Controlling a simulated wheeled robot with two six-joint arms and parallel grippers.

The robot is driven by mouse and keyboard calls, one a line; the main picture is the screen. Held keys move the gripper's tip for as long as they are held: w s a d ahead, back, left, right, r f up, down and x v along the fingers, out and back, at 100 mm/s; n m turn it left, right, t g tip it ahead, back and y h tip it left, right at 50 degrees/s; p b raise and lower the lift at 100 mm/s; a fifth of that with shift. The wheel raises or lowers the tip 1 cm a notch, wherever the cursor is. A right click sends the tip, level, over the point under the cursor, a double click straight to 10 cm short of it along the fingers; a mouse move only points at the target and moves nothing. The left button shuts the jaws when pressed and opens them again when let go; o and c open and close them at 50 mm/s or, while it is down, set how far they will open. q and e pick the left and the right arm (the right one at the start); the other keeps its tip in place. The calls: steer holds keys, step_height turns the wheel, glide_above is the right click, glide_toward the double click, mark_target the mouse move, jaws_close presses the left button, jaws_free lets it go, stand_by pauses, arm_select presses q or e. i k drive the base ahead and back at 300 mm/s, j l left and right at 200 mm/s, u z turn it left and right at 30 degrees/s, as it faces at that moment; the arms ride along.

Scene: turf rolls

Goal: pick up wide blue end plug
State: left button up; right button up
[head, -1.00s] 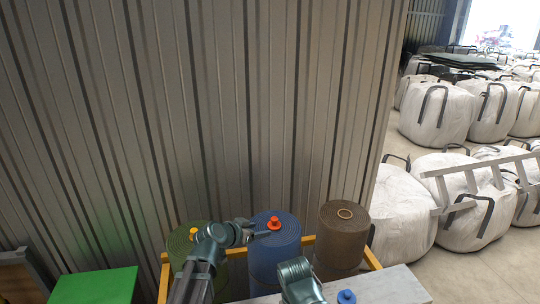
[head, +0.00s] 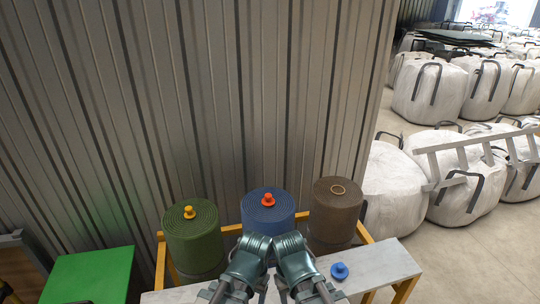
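The wide blue end plug (head: 339,271) lies on the pale bench top (head: 382,268), right of my two arms, with its knob up. Nothing touches it. My left and right arms reach up from the bottom centre, their rounded joints close together in front of the blue roll. The fingers of both grippers are hidden from this view. A brown turf roll (head: 333,215) stands upright with a bare core ring (head: 338,190) on top. An orange-red plug (head: 268,200) sits at the centre of the blue roll (head: 267,214). A yellow plug (head: 189,212) sits on the green roll (head: 193,240).
A yellow frame (head: 366,238) surrounds the rolls, behind the bench. A corrugated metal wall (head: 200,100) rises behind them. A bright green box (head: 90,275) stands at left. White bulk bags (head: 392,190) and a grey rail (head: 465,153) are at right. The bench around the blue plug is clear.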

mark_target(339, 271)
steer(key=k+l+z, duration=0.25)
steer(key=z, duration=0.15)
steer(key=k+l+z, duration=0.2)
steer(key=l+z, duration=0.15)
steer(key=l, duration=0.15)
steer(key=k+l+z, duration=0.1)
steer(key=l+z, duration=0.3)
